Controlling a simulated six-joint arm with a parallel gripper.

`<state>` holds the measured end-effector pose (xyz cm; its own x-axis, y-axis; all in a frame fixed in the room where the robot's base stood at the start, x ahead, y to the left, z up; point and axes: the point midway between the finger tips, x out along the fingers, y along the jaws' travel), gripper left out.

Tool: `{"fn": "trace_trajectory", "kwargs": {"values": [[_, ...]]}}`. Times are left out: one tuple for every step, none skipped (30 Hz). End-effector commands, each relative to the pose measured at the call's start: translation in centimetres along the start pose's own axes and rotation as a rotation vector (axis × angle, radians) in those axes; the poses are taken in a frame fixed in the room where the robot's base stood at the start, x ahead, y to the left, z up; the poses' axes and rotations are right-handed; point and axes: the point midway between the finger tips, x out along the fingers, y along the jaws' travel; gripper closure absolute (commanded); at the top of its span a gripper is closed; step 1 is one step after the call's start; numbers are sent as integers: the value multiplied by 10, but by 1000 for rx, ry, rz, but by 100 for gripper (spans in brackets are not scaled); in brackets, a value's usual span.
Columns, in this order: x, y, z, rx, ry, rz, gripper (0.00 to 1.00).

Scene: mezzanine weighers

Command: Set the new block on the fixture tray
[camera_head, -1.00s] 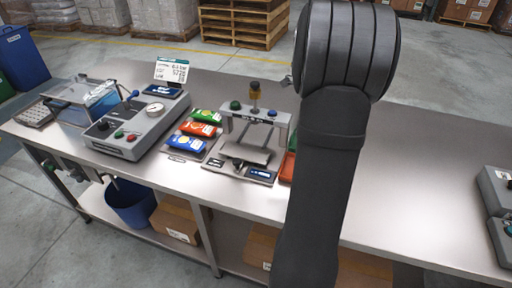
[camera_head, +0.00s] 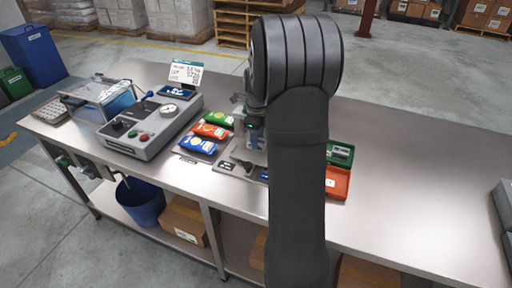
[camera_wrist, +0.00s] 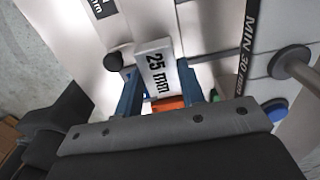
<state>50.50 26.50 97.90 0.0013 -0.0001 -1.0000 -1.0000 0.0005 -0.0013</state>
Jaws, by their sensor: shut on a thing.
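In the wrist view, my gripper (camera_wrist: 160,95) has its blue fingers closed on either side of a pale block (camera_wrist: 155,62) marked "25 mm". An orange patch (camera_wrist: 170,102) shows between the fingers; I cannot tell what it belongs to. The fixture tray (camera_head: 229,166) is on the bench in the head view, mostly hidden behind my arm. My gripper is over or beside it; the gap between block and tray cannot be told. A bar marked "MIN 30 mm" (camera_wrist: 245,45) lies to the right of the block in the wrist view.
Green, orange and blue packets (camera_head: 211,131) lie left of the fixture. A grey gauge unit (camera_head: 148,130) stands further left. The bench further right (camera_head: 420,190) is clear.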

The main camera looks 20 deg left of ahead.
Motion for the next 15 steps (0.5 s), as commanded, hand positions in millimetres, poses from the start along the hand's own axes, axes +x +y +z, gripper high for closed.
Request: {"fn": "trace_trajectory", "kwargs": {"values": [[2,0,3,0,0,0,91],[3,0,4,0,0,0,91],[5,0,5,0,0,1,91],[7,0,5,0,1,1,91],[10,0,5,0,1,1,91],[14,0,5,0,0,1,91],[18,0,5,0,1,2,91],[23,0,5,0,1,2,91],[29,0,5,0,1,2,91],[34,0,5,0,1,3,91],[38,0,5,0,1,3,91],[42,0,5,0,0,1,91],[43,0,5,0,0,0,91],[43,0,5,0,-1,0,91],[43,0,5,0,-1,-1,91]]}}
